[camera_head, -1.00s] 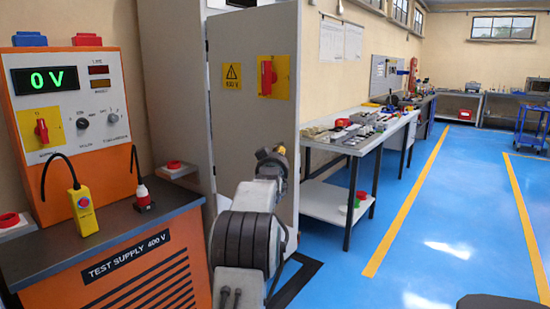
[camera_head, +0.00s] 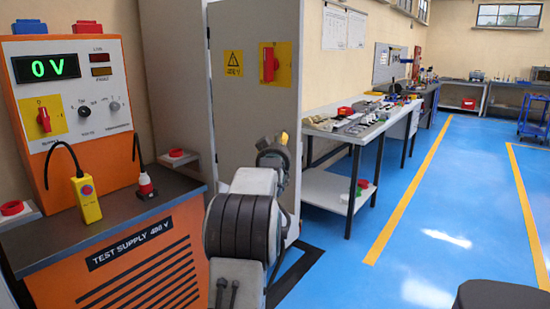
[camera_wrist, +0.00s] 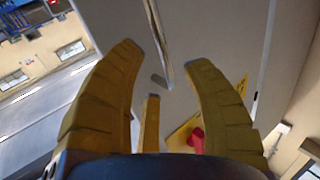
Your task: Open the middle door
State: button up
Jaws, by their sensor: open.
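A tall grey cabinet (camera_head: 255,115) stands in the middle of the head view. Its front carries a yellow warning sign (camera_head: 233,63) and a red rotary switch on a yellow plate (camera_head: 269,64). A dark vertical edge runs along the left of this panel; I cannot tell whether the door is ajar. In the wrist view, the grey panel (camera_wrist: 215,35) fills the middle, with a long narrow slot or edge (camera_wrist: 158,42) and a small grey part beside it. My gripper (camera_wrist: 165,56) is open and empty in front of the panel. In the head view, my arm largely hides it.
An orange test supply bench (camera_head: 150,262) with a dark top stands at the left. A workbench (camera_head: 345,135) with tools and parts stands right of the cabinet.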

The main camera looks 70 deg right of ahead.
jog(key=v, duration=0.9)
jog(key=shift+c, duration=0.2)
